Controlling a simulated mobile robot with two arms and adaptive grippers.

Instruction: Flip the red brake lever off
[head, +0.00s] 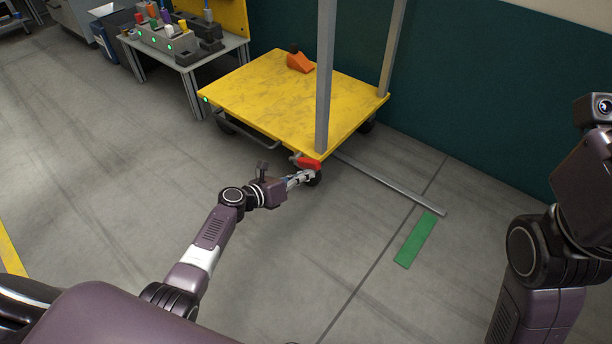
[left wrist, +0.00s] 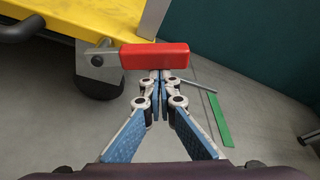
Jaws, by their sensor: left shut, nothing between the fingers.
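The red brake lever (head: 307,162) is at the near corner of the yellow trolley (head: 260,95), above a caster wheel. In the left wrist view the lever (left wrist: 155,55) is a red block lying crosswise, on a grey bracket at its left. My left gripper (head: 308,176) is shut and empty, with its fingertips right at the lever. In the left wrist view the closed fingertips (left wrist: 161,76) meet just below the lever's near edge. I cannot tell if they touch it. My right arm shows at the right of the head view, but its gripper is out of view.
Two grey posts (head: 325,75) rise from the trolley's right side. An orange wedge (head: 300,62) lies on its deck. A grey bar (head: 390,183) and a green strip (head: 415,239) lie on the floor at right. A workbench (head: 190,60) stands behind left.

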